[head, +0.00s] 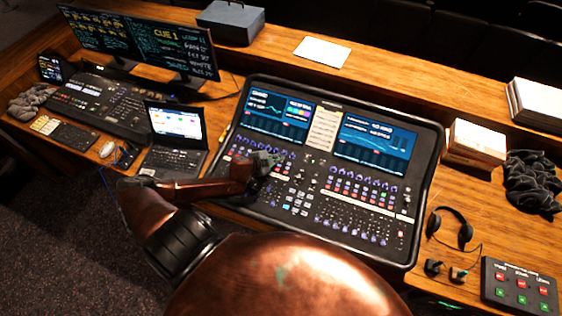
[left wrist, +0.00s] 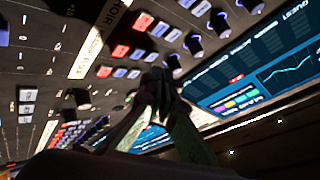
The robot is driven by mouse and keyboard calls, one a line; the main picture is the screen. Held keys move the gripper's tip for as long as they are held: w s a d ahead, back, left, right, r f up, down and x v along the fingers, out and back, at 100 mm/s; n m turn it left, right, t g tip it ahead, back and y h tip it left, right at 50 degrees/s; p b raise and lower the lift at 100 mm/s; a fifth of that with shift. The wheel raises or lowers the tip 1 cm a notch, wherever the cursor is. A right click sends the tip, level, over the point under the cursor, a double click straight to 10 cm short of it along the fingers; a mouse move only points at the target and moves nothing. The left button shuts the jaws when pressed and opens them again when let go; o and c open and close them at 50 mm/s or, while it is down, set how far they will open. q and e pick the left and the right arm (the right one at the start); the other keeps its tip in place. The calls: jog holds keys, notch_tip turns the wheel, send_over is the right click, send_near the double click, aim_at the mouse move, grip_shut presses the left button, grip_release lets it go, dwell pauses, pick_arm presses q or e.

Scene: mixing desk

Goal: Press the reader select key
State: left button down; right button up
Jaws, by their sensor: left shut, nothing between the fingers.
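The large mixing console (head: 310,165) has two blue screens above rows of knobs, faders and small lit keys. I cannot read a reader select label on any key, so I cannot tell which key it is. My left gripper (head: 273,159) is shut and empty over the upper left part of the console, just below its left screen. In the left wrist view its greenish fingers (left wrist: 158,80) are together near rows of red and blue-white keys (left wrist: 135,50) and dark knobs. I cannot tell whether the fingertips touch the panel. My right gripper is not in view.
A laptop (head: 178,130) and a smaller console (head: 95,105) stand to the left, with two monitors (head: 170,45) behind. Headphones (head: 463,232), a red-and-green key box (head: 519,286) and paper stacks (head: 476,140) lie to the right.

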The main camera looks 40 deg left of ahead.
pick_arm(q)
jog(key=shift+f, duration=0.15)
jog(key=shift+f, duration=0.3)
jog(key=shift+f, duration=0.3)
dwell(0.6)
dwell(0.3)
jog(key=shift+r+p, duration=0.75)
jog(key=r+p, duration=0.5)
jog(key=shift+s+r, duration=0.1)
jog(key=shift+s, duration=0.15)
